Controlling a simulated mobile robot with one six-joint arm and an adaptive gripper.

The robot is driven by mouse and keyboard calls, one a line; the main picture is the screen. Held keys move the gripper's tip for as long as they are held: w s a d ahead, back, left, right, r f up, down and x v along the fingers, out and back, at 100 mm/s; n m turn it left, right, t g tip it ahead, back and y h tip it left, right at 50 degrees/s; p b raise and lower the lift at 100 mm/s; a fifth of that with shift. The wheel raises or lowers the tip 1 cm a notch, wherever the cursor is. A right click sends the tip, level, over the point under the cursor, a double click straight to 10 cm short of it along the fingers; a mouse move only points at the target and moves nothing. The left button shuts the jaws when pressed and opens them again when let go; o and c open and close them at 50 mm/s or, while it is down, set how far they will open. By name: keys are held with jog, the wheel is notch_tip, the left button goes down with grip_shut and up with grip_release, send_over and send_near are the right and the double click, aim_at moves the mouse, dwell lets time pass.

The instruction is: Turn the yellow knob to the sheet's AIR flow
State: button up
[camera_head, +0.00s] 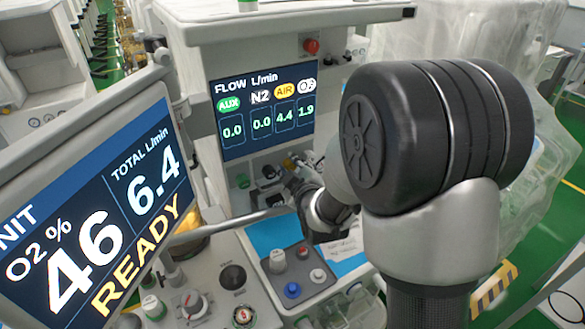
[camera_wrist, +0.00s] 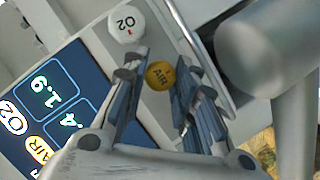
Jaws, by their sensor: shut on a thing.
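The yellow AIR knob (camera_wrist: 160,75) sits between the two fingers of my gripper (camera_wrist: 157,92) in the wrist view. My gripper is shut on it. In the head view a bit of the yellow knob (camera_head: 289,163) shows below the flow screen, with my gripper (camera_head: 294,174) at it. The flow screen (camera_head: 264,112) reads AUX 0.0, N2 0.0, AIR 4.4 and O2 1.9. A pale paper sheet (camera_head: 346,249) lies on the work surface behind my wrist; it is mostly hidden and its writing is not readable.
The white O2 knob (camera_wrist: 126,26) is close beside the fingers. A large tilted monitor (camera_head: 95,215) at left reads O2 46 %, total 6.4 L/min, READY. A rail (camera_head: 250,218) crosses below the knobs. A grey block with several knobs (camera_head: 300,275) stands on the blue work surface.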

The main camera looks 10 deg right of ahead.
jog(key=shift+r, duration=0.1)
jog(key=o, duration=0.8)
